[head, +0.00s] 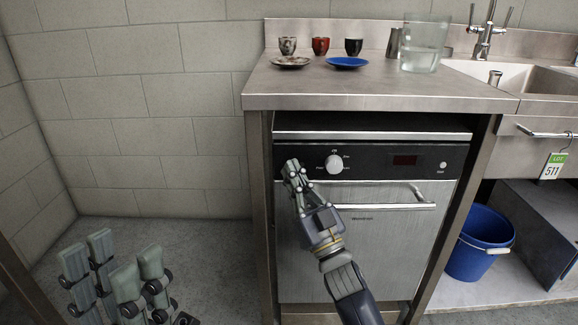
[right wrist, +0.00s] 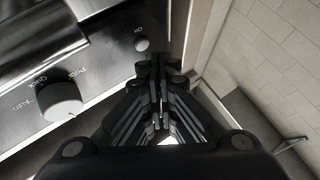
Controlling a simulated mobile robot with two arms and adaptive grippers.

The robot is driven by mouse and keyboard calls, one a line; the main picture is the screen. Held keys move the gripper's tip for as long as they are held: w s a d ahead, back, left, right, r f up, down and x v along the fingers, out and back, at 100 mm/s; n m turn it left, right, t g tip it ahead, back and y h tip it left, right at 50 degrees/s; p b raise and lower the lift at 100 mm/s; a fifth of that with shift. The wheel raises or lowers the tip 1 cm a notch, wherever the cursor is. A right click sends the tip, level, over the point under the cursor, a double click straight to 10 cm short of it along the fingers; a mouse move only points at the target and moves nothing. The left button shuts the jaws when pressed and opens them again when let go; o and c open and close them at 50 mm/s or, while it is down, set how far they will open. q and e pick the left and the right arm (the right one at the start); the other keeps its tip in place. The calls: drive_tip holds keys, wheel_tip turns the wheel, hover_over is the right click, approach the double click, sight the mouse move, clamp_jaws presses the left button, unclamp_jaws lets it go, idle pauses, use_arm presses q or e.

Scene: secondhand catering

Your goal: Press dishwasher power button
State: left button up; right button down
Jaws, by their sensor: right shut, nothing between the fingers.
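The dishwasher (head: 365,235) stands under the steel counter, its door shut. Its black control panel (head: 385,155) carries a white dial (head: 334,164), a dark red display (head: 405,160) and a small round button (head: 443,165) at the right end. In the right wrist view, a round button marked "On" (right wrist: 142,44) sits beyond the dial (right wrist: 60,101); in the head view my right gripper hides it. My right gripper (head: 291,166) is shut and empty at the panel's left end. Its fingertips (right wrist: 160,62) are close beside the "On" button; contact cannot be told. My left gripper (head: 115,265) is open and empty, low at the left.
A bar handle (head: 390,205) sticks out from the door below the panel. Cups, saucers and a glass container (head: 424,45) stand on the counter (head: 370,88). A blue bucket (head: 480,245) is at the right under the sink.

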drive_tip(key=shift+w, duration=0.1)
drive_tip(key=shift+w, duration=0.35)
drive_tip(key=shift+w, duration=0.15)
idle(0.7)
drive_tip(key=shift+s+p, duration=0.5)
drive_tip(key=shift+s, duration=0.1)
